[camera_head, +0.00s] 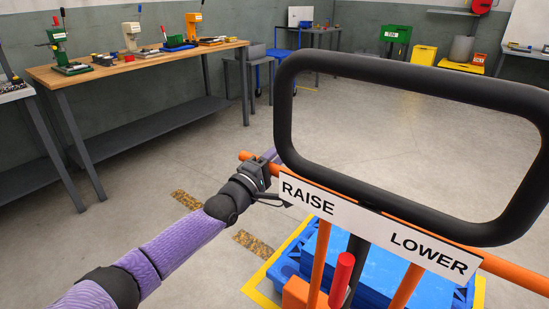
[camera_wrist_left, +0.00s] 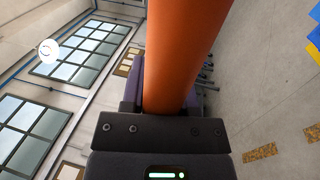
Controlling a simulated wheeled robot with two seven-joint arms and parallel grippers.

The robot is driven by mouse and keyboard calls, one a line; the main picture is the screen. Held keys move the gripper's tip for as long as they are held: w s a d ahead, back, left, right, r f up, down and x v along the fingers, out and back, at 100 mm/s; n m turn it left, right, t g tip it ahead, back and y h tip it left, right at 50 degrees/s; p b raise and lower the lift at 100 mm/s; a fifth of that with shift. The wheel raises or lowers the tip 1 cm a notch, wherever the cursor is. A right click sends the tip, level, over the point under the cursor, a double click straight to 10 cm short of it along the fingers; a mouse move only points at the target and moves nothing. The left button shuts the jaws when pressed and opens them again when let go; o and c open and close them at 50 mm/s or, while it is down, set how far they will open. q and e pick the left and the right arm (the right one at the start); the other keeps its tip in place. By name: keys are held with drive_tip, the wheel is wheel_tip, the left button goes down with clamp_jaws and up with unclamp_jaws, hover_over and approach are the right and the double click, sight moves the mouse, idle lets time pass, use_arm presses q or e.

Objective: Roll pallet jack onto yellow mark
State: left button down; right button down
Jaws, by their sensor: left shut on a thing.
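The pallet jack has a black loop handle (camera_head: 285,110), an orange crossbar (camera_head: 512,273) and a white plate (camera_head: 365,228) reading RAISE and LOWER. A red grip (camera_head: 342,278) stands below the plate. My left gripper (camera_head: 262,165) is shut on the left end of the crossbar. In the left wrist view the orange bar (camera_wrist_left: 182,50) lies in the jaws (camera_wrist_left: 165,132). Blue pallet-like bodies (camera_head: 378,272) are low behind the handle. The yellow mark (camera_head: 250,289) shows as a floor outline around them, partly hidden by the jack. My right gripper is not in view.
Worn yellow-black floor strips (camera_head: 253,243) lie left of the outline. A wooden workbench (camera_head: 150,62) with presses stands along the left wall. The floor beyond the handle is open.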

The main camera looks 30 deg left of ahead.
use_arm(q)
drive_tip(key=shift+w+d+f, duration=0.15)
drive_tip(key=shift+d+f, duration=0.05)
drive_tip(key=shift+f, duration=0.25)
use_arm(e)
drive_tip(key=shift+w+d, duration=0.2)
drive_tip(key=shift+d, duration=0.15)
use_arm(q)
drive_tip(key=c, duration=0.5)
unclamp_jaws()
drive_tip(key=shift+c, duration=0.2)
drive_tip(key=shift+o, duration=0.9)
drive_tip(key=shift+w, duration=0.1)
drive_tip(key=shift+r, duration=0.2)
